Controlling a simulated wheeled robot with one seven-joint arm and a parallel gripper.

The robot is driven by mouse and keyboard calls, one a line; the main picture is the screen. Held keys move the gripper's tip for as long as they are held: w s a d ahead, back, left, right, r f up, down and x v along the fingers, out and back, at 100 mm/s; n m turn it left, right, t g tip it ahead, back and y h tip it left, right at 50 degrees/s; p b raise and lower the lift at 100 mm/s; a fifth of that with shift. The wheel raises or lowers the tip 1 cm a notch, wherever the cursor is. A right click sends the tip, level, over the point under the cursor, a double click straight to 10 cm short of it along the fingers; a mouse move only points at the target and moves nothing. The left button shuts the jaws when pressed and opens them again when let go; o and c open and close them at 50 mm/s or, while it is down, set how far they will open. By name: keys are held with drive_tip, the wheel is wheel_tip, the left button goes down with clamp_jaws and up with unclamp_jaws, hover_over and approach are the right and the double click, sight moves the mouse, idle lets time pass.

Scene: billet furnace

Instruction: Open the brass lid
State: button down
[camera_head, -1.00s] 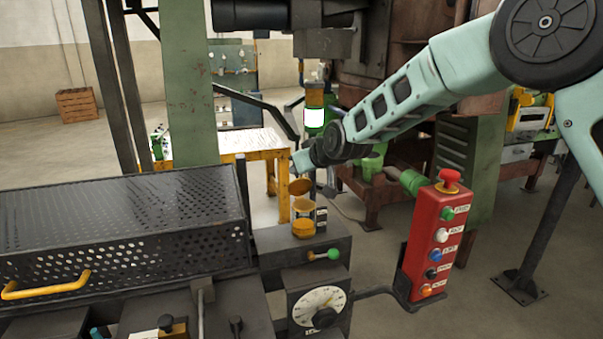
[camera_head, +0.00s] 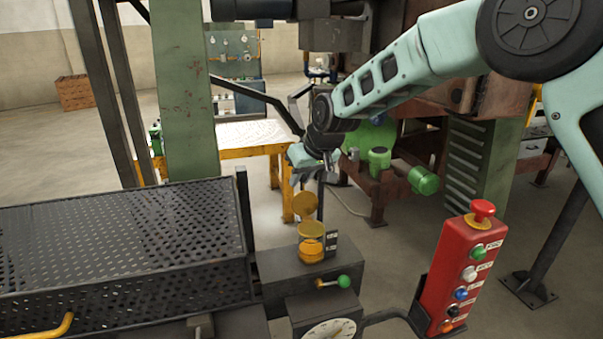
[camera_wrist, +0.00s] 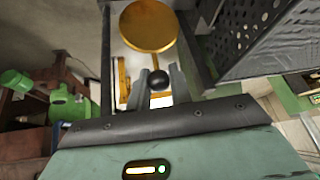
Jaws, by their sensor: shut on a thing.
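The brass lid (camera_head: 305,204) is a round disc that stands raised and tilted above a small brass cup (camera_head: 311,248) on a dark grey block. In the wrist view the lid's round face (camera_wrist: 148,25) shows just beyond my fingers. My gripper (camera_head: 325,168) is above and behind the lid, pointing down. In the wrist view its two fingers (camera_wrist: 159,80) are closed around a small black ball knob (camera_wrist: 158,77).
A red button box (camera_head: 462,270) stands at the right. A perforated black guard (camera_head: 120,235) fills the left. A green-knobbed lever (camera_head: 343,281) and a dial (camera_head: 330,330) are in front of the cup. A thin dark post (camera_head: 320,200) stands close behind it.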

drive_tip(key=shift+d+f, duration=0.2)
drive_tip(key=shift+f, duration=0.05)
drive_tip(key=c, duration=1.3)
unclamp_jaws()
drive_tip(key=shift+w, duration=0.1)
drive_tip(key=shift+r, duration=0.1)
drive_tip(key=shift+r, duration=0.1)
drive_tip(key=shift+s+r+b, duration=0.2)
drive_tip(key=shift+r+b, duration=0.05)
drive_tip(key=shift+b, duration=0.05)
drive_tip(key=b+v, duration=0.5)
drive_tip(key=v, duration=1.1)
drive_tip(key=shift+r+b, duration=0.25)
drive_tip(key=shift+b, duration=0.05)
drive_tip(key=shift+s+d, duration=0.1)
